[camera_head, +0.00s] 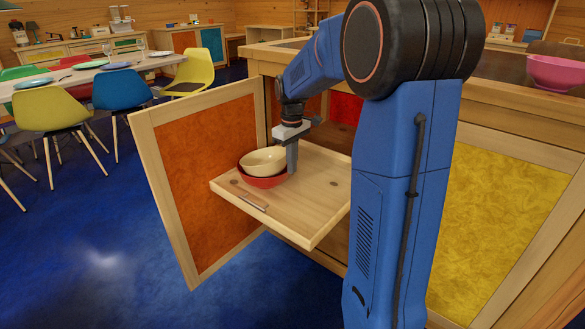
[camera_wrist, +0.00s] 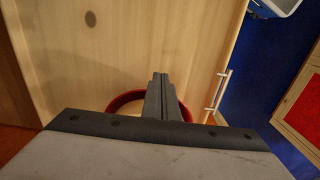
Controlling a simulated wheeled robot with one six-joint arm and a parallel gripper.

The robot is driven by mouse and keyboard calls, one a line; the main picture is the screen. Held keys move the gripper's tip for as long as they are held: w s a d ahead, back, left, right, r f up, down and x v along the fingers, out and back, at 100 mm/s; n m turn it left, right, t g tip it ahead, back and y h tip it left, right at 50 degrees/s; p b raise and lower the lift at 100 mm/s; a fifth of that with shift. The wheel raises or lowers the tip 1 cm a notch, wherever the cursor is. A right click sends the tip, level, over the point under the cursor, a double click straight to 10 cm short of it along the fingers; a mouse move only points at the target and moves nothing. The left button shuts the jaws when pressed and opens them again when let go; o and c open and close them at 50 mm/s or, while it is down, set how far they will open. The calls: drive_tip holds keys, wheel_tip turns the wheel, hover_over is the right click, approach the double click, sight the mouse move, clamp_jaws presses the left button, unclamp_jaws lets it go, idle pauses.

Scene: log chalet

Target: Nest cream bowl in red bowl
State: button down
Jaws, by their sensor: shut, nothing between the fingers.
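The cream bowl (camera_head: 263,160) sits inside the red bowl (camera_head: 262,182), in the head view. Both stand at the left part of a pulled-out wooden tray shelf (camera_head: 312,205). My gripper (camera_head: 292,167) points down at the right side of the bowls, its fingers shut and empty. In the wrist view my gripper (camera_wrist: 160,95) has its fingers together, and part of the red bowl's rim (camera_wrist: 122,100) shows beside and behind them. My gripper body hides most of both bowls there. I cannot tell whether the fingers touch a bowl.
An open orange cabinet door (camera_head: 205,175) stands left of the shelf. The counter (camera_head: 490,105) above carries a pink bowl (camera_head: 556,74) at the right. A dining table (camera_head: 85,75) with several chairs stands at the back left. The shelf's right part is clear.

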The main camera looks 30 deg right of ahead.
wheel_tip(320, 180, up, 9)
drive_tip(key=shift+f, duration=0.2)
drive_tip(key=shift+s, duration=0.1)
drive_tip(key=s+a+r+m+t, duration=0.1)
drive_tip(key=s+a, duration=0.4)
drive_tip(key=s, duration=0.3)
drive_tip(key=s+a+m+t, duration=0.1)
drive_tip(key=s+a, duration=0.3)
drive_tip(key=s, duration=0.5)
drive_tip(key=s+a+f+m+t, duration=0.1)
drive_tip(key=s+a+f, duration=0.1)
drive_tip(key=s, duration=0.5)
drive_tip(key=s+a+f+t, duration=0.1)
drive_tip(key=s+a+f, duration=0.1)
drive_tip(key=s+f, duration=0.3)
drive_tip(key=shift+s+a+m+t, duration=0.4)
drive_tip(key=shift+s, duration=0.7)
drive_tip(key=c, duration=2.5)
unclamp_jaws()
